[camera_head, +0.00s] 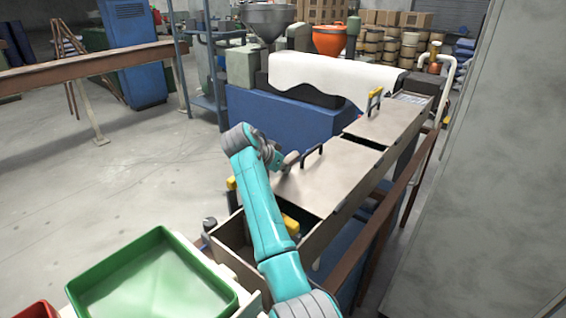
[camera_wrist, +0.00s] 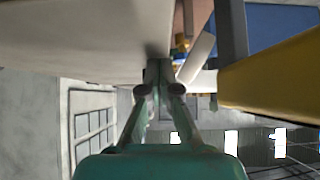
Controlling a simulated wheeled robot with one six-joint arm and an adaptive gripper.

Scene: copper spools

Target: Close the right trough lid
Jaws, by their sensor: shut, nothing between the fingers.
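A long trough runs from the near middle to the back right in the head view. A pale near lid (camera_head: 335,180) with a black handle (camera_head: 312,155) covers its middle part and looks roughly flat. A far lid (camera_head: 388,122) with a yellow handle (camera_head: 375,102) lies beyond it, past a dark gap. The trough's near end (camera_head: 232,236) is open, partly hidden by my arm. My gripper (camera_head: 293,159) is shut and empty by the near lid's left side, close to the black handle. In the wrist view, my gripper (camera_wrist: 160,88) is beside a pale panel (camera_wrist: 75,32); contact is unclear.
A green bin (camera_head: 150,275) stands at the near left. A blue machine (camera_head: 280,120) with a white cover is behind the trough. A brown rail (camera_head: 385,215) and a grey wall (camera_head: 495,190) bound the right. The floor at left is clear.

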